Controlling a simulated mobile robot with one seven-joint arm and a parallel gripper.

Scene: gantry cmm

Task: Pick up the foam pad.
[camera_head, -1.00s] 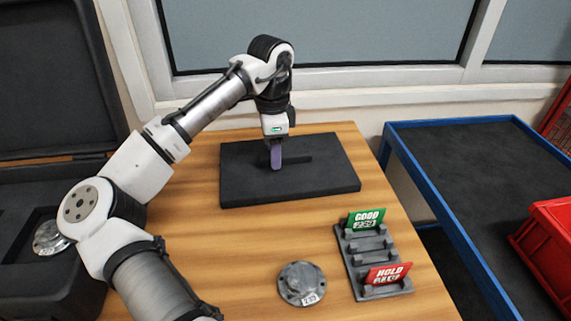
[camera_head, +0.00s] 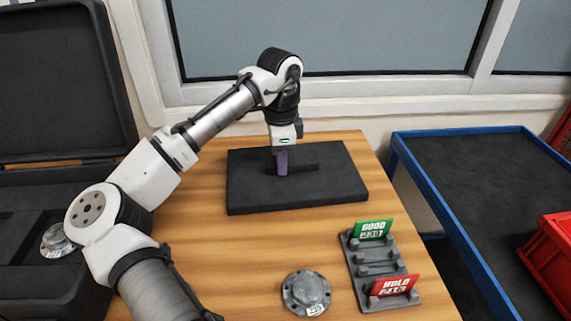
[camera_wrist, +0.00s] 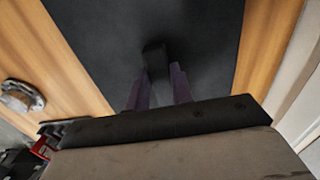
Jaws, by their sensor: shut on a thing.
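The foam pad (camera_head: 250,186) is a dark, flat rectangular slab, apparently lying on the wooden table. A narrow dark raised bar (camera_head: 305,167) runs across its middle. My gripper (camera_head: 281,172) points down at the bar's left end, its purple fingers shut on the bar. In the wrist view the pad (camera_wrist: 105,30) fills the upper middle, and the end of the bar (camera_wrist: 154,57) shows between the fingers of my gripper (camera_wrist: 158,82). The exact contact at the fingertips is partly hidden.
A rack (camera_head: 365,262) with green GOOD (camera_head: 373,230) and red HOLD (camera_head: 395,286) cards stands front right of the pad. A metal flange (camera_head: 306,293) lies beside it. An open black case (camera_head: 60,175) is at left, a blue-edged cart (camera_head: 470,175) at right, a window wall behind.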

